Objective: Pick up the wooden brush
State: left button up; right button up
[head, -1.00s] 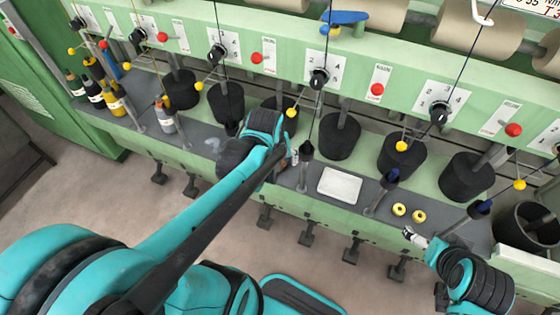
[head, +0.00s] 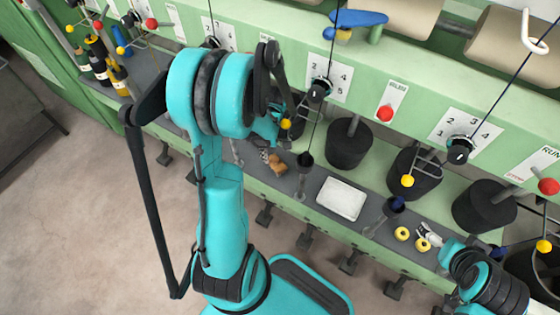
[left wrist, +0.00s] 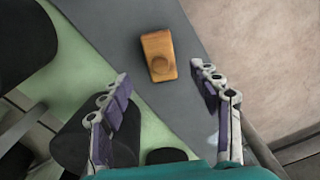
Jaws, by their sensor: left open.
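The wooden brush (left wrist: 159,56) is a small orange-brown block with a round raised part. In the left wrist view it lies on the grey ledge, ahead of and between the open fingers of my left gripper (left wrist: 158,76). The fingers are apart from each other with nothing between them. In the head view a small brown piece that looks like the brush (head: 277,163) shows on the ledge below my left arm, which hides most of the left gripper. My right gripper (head: 430,235) is at the lower right by two yellow rings; its jaw opening is unclear.
The grey ledge (head: 245,152) runs along the green machine. A white tray (head: 341,198) and two yellow rings (head: 402,233) lie on it to the right. Bottles (head: 98,55) stand at the far left. Black cylinders (head: 350,143) and thin upright rods crowd the ledge's back.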

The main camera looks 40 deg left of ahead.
aim_at(276, 158)
pick_arm(q)
notch_tip(276, 158, down, 7)
jog(key=b, duration=0.3)
jog(key=shift+r, duration=0.1)
jog(key=shift+c, duration=0.3)
jog(key=c, duration=1.2)
